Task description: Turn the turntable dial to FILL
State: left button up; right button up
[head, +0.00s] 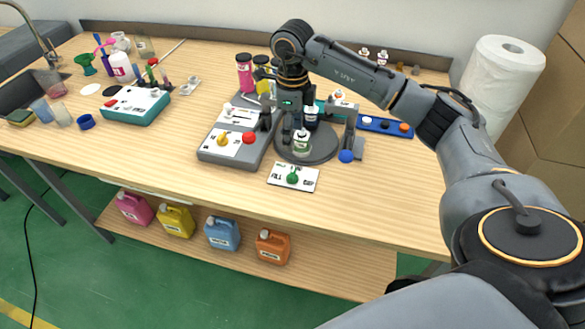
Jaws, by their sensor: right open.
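The dark round turntable (322,155) sits near the middle of the table's front part, with a small clear bottle (302,145) on it. A white plate (277,182) with a green dial (292,178) lies just in front of the turntable. The plate's lettering is too small to read surely, so the dial's setting cannot be told. My right gripper (283,133) points down from above and is open, above and behind the green dial and apart from it. It partly hides the turntable and the things behind. My left gripper is not in view.
A grey control box (210,155) with a yellow knob (222,140) and a red knob (249,138) stands left of the turntable. A blue knob (346,156) is at its right. A blue tray (385,125) lies behind right. The table's front right is clear.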

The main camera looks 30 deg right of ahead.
aim_at(292, 172)
notch_tip(292, 172, down, 13)
jog(key=p, duration=0.2)
jog(key=shift+f+p, duration=0.2)
jog(key=shift+p, duration=0.2)
jog(key=c, duration=1.1)
